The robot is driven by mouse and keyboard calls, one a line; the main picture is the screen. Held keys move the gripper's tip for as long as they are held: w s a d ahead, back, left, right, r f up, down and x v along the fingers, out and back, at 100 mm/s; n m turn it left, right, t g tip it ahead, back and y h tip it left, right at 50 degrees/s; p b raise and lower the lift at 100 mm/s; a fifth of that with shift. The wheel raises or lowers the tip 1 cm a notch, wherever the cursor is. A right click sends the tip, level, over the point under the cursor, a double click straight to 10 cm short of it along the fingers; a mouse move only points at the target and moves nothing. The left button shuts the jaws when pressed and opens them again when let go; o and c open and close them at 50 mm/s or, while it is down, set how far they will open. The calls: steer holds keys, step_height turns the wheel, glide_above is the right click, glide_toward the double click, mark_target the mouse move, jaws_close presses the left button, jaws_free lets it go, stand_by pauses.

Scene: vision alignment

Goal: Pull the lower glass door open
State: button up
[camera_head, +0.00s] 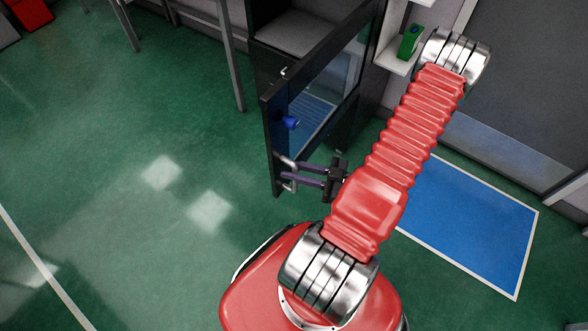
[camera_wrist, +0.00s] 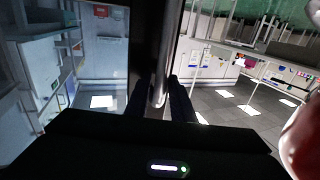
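The glass door (camera_head: 333,88) has a black frame and stands swung out from the dark cabinet, with its free edge towards the lower left. A metal handle (camera_head: 287,182) is near the bottom of that edge, and it also shows upright in the middle of the wrist view (camera_wrist: 160,88). My gripper (camera_head: 297,174) is at this handle, with one dark finger on each side of it. It appears shut on the handle; the exact contact is partly hidden. The glass fills the left of the wrist view and shows reflections.
A white shelf with a green object (camera_head: 410,40) is right of the cabinet. A blue floor patch (camera_head: 465,220) with a white border lies right of my arm. Green floor left of the door is clear.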

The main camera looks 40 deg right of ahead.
steer(key=v, duration=1.3)
steer(key=shift+s+d, duration=0.2)
steer(key=shift+s, duration=0.15)
stand_by(0.5)
